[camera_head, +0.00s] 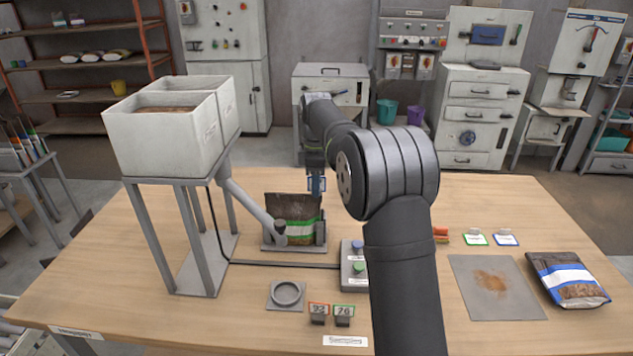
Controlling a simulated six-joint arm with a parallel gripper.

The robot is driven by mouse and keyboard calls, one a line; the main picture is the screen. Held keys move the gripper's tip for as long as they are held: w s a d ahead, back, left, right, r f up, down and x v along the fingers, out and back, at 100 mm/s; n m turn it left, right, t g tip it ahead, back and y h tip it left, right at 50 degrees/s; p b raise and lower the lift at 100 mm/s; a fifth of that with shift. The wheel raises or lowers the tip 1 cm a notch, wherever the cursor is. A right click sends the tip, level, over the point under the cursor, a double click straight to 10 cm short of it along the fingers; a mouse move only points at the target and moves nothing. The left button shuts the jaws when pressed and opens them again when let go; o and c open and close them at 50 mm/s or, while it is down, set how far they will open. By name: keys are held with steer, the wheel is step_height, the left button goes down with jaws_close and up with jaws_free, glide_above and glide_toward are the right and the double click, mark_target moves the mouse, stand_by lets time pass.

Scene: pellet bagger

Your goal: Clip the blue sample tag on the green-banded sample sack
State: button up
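The green-banded sample sack (294,228) stands open-topped in a grey holder (268,247) by the end of the filling chute.
A hopper frame (186,240) stands left of the sack, a button box (354,268) to its right. A green-edged card (475,239), a blue-edged card (506,238) and a blue-banded sack (567,280) lie at right. Numbered stands (331,313) are in front. My arm hides the table's middle.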

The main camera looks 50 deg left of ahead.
steer(key=shift+r, duration=0.15)
step_height(320, 180, up, 17)
steer(key=shift+r, duration=0.15)
stand_by(0.6)
stand_by(0.5)
step_height(320, 180, down, 17)
steer(key=shift+f, duration=0.1)
stand_by(0.6)
step_height(320, 180, up, 17)
step_height(320, 180, down, 17)
steer(key=shift+r, duration=0.2)
step_height(320, 180, up, 8)
stand_by(1.3)
steer(key=shift+f, duration=0.1)
stand_by(0.3)
